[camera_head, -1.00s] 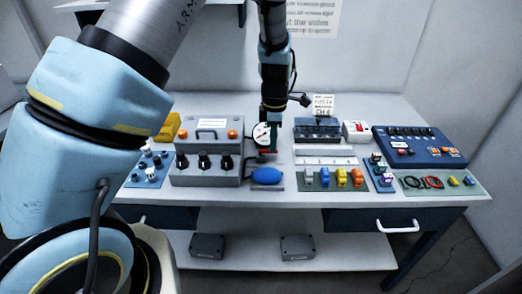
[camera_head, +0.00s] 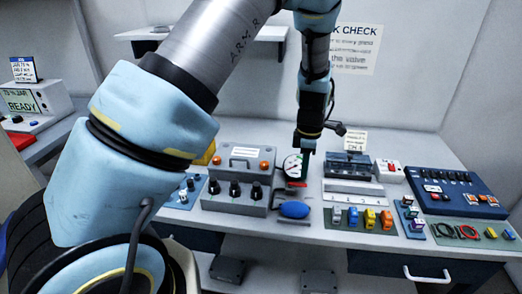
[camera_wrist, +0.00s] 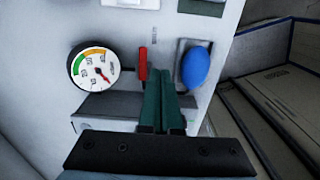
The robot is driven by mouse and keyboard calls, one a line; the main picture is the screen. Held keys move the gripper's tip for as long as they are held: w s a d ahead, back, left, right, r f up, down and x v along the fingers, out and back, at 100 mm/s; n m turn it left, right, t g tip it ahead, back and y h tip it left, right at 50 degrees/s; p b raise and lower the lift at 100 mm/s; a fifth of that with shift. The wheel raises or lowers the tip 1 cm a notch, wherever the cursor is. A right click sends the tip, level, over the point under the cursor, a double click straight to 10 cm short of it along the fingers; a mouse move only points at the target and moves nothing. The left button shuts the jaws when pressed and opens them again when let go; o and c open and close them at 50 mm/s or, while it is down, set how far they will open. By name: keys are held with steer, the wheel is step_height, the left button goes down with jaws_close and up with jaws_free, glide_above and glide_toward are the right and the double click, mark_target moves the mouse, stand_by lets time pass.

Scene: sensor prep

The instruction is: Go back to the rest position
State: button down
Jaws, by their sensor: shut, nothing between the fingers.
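My gripper (camera_wrist: 163,92) points at the bench in the wrist view, its two green fingers together with nothing between them. In the head view my gripper (camera_head: 301,153) hangs over the bench, beside the round pressure gauge (camera_head: 292,165). The gauge (camera_wrist: 93,66) shows at left in the wrist view, with a red handle (camera_wrist: 142,64) just beyond the fingertips. I cannot tell whether the fingers touch the handle. A blue oval bulb (camera_wrist: 196,67) lies right of the fingers; it also shows in the head view (camera_head: 294,210).
A grey control box (camera_head: 238,181) stands left of the gauge. Coloured connectors (camera_head: 370,217) and a blue panel (camera_head: 452,190) lie to the right. A wall shelf (camera_head: 205,33) is behind. A device reading READY (camera_head: 22,102) stands on a left side table. Air above the bench is mostly clear.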

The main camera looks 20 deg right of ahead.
steer(key=w+a+r+m, duration=0.1)
steer(key=a+r+m, duration=0.25)
steer(key=a, duration=0.55)
steer(key=w+a+r+m+t, duration=0.1)
steer(key=a+r+m, duration=0.25)
steer(key=a, duration=0.55)
steer(key=w+a+r+m, duration=0.15)
steer(key=a+r, duration=0.25)
steer(key=a, duration=0.4)
steer(key=s+a+r+m, duration=0.2)
steer(key=s+a+m, duration=0.3)
steer(key=a, duration=0.4)
steer(key=shift+s+a+m+t, duration=0.3)
steer(key=shift+s+m, duration=0.05)
steer(key=shift+s, duration=0.2)
